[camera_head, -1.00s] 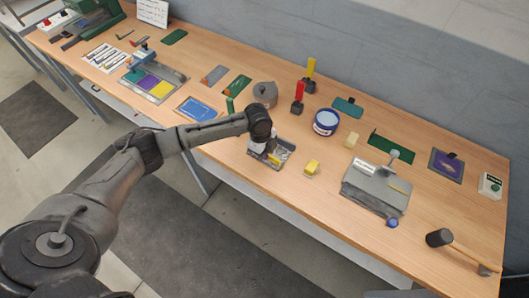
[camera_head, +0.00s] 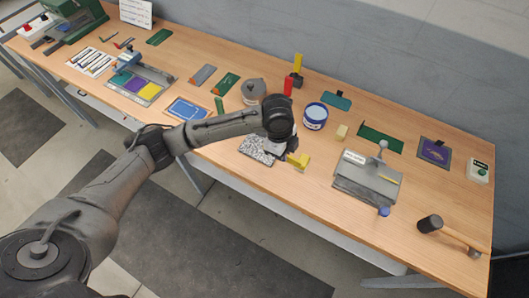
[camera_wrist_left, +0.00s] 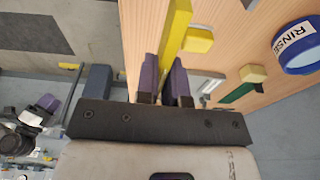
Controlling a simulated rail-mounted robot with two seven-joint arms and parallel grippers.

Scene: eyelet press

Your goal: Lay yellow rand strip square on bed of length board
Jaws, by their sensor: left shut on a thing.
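My left gripper (camera_head: 282,150) is over the table beside a tray of speckled scraps. In the left wrist view its purple-padded fingers (camera_wrist_left: 164,78) are shut on the yellow rand strip (camera_wrist_left: 176,30), which sticks out past the fingertips. In the head view the strip is hard to separate from a yellow block (camera_head: 298,160) on the table. A grey board (camera_head: 362,186) with a white label, a knobbed post and a thin yellow mark lies to the right; it appears to be the length board, but its label is unreadable. My right gripper is not in view.
The scrap tray (camera_head: 250,152) lies left of the gripper. A blue-and-white tub (camera_head: 315,116) marked RINSE and a pale yellow block (camera_head: 341,132) stand behind. A mallet (camera_head: 431,223) lies at the right. Bare table lies between the yellow block and the grey board.

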